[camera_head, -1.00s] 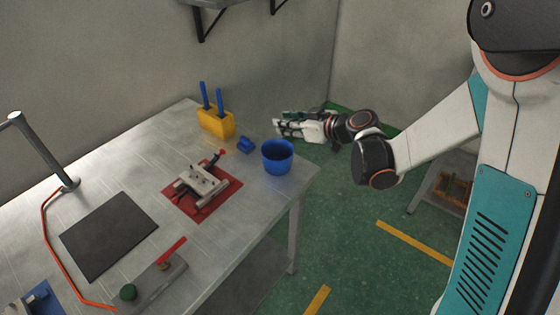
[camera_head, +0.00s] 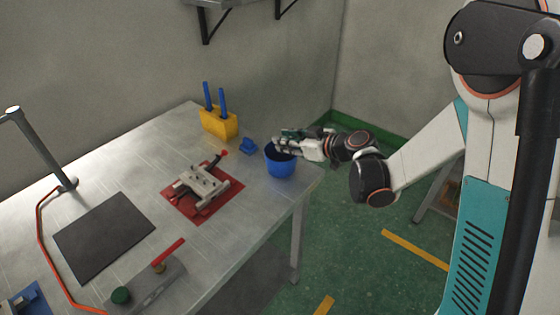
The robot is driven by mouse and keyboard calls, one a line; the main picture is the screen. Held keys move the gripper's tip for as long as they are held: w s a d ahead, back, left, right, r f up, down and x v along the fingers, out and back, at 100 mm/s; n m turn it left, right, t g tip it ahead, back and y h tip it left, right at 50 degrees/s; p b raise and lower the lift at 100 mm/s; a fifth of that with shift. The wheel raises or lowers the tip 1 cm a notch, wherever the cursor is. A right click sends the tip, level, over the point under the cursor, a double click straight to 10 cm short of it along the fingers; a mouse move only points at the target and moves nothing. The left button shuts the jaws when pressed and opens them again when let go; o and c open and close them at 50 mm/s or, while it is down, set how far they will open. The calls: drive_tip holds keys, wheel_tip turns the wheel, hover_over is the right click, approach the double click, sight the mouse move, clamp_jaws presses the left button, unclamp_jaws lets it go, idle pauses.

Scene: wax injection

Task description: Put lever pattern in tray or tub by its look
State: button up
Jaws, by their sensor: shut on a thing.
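My gripper (camera_head: 280,145) is above the mouth of the blue tub (camera_head: 280,169) at the table's right corner, its fingers pointing left. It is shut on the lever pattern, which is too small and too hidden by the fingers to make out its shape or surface. The tub stands upright, and its inside is partly covered by the gripper. A blue tray-like piece (camera_head: 28,302) shows at the bottom left, cut off by the picture edge; I cannot tell if it is the tray.
A metal mould (camera_head: 200,184) sits on a red mat (camera_head: 203,212) left of the tub. A dark mat (camera_head: 104,236), a red-handled fixture (camera_head: 150,283) and a lamp post (camera_head: 42,150) are further left.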

drive_tip(key=o, duration=1)
drive_tip(key=shift+c, duration=0.2)
drive_tip(key=v, duration=1.2)
drive_tip(key=shift+r, duration=0.15)
